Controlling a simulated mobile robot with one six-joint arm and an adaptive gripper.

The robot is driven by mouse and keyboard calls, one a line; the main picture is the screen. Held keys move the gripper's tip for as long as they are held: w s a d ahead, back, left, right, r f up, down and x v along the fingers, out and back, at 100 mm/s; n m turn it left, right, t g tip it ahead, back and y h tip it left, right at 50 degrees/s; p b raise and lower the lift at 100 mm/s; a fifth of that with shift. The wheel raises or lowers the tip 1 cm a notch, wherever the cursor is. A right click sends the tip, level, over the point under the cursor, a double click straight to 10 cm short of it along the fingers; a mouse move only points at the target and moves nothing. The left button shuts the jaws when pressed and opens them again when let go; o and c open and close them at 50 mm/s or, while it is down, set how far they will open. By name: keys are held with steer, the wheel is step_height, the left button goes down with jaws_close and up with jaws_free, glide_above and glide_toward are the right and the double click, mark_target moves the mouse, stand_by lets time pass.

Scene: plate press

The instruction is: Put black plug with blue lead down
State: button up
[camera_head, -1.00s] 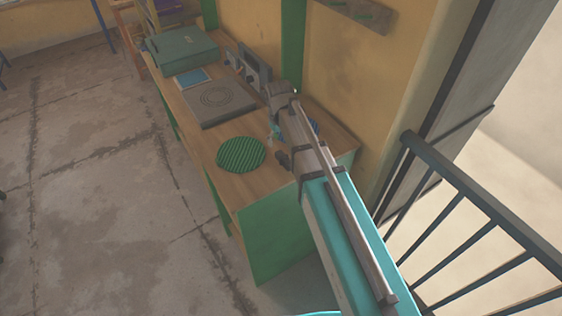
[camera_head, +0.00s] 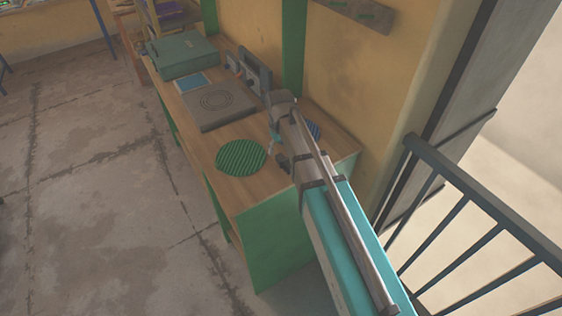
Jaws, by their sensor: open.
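My arm reaches over the wooden bench (camera_head: 243,192), and my gripper (camera_head: 274,139) is at its far end, small and partly hidden by the arm. Its jaws are open. A small dark object (camera_head: 282,162) shows beside the arm at the bench's right part. I cannot tell whether it is the black plug. No blue lead can be made out. The round green striped mat (camera_head: 241,156) lies left of my gripper with nothing on it. A blue striped patch (camera_head: 313,130) shows behind the arm, mostly covered.
A grey plate with ring marks (camera_head: 218,104), a blue pad (camera_head: 193,82) and a green case (camera_head: 183,54) stand farther along the bench. Grey upright parts (camera_head: 254,72) stand by the wall. A dark railing (camera_head: 480,215) is at the right. The floor at left is clear.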

mark_target(281, 157)
steer(key=shift+d+f+b, duration=0.1)
steer(key=shift+f+b, duration=2.15)
steer(key=shift+f, duration=0.2)
jaws_close()
